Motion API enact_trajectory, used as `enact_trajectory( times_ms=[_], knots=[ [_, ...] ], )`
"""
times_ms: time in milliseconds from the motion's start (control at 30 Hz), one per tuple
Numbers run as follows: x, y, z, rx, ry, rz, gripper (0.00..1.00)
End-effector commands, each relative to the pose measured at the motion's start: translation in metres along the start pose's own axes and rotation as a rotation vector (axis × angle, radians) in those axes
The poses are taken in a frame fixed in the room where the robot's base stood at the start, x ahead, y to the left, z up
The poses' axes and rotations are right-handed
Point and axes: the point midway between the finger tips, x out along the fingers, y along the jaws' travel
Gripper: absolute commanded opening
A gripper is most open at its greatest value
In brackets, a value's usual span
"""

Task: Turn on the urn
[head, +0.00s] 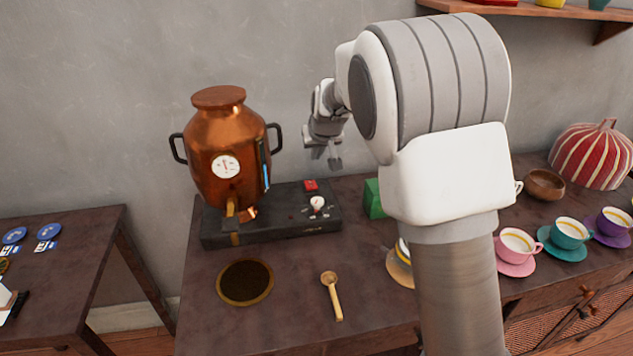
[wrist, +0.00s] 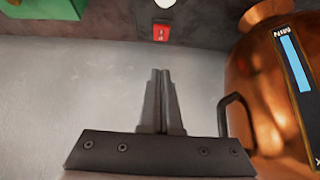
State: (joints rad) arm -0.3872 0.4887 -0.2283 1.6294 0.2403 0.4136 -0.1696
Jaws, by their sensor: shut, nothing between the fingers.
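A copper urn (head: 222,150) with black handles and a round white gauge stands on a dark base (head: 270,230). On the base sit a red switch (head: 311,185) and a small white dial (head: 317,203). My gripper (head: 335,163) is to the right of the urn, above and behind the base, apart from both. In the wrist view my gripper (wrist: 160,74) has its fingers together and empty. The red switch (wrist: 161,33) lies beyond the fingertips there. The urn's copper side (wrist: 275,80) with its blue level strip fills the right of that view.
A green box (head: 374,198) stands right of the base, partly hidden by my arm. A wooden scoop (head: 333,295) and a round dark dish (head: 245,281) lie in front. Cups on saucers (head: 517,245) and a wooden bowl (head: 545,185) are at the right. The grey wall is behind.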

Motion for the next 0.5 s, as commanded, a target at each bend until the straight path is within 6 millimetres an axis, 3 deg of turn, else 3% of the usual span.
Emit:
enact_trajectory(
  times_ms=[500],
  knots=[
    [0.0113, 0.0001, 0.0007, -0.001, -0.001, 0.001, 0.0]
  ],
)
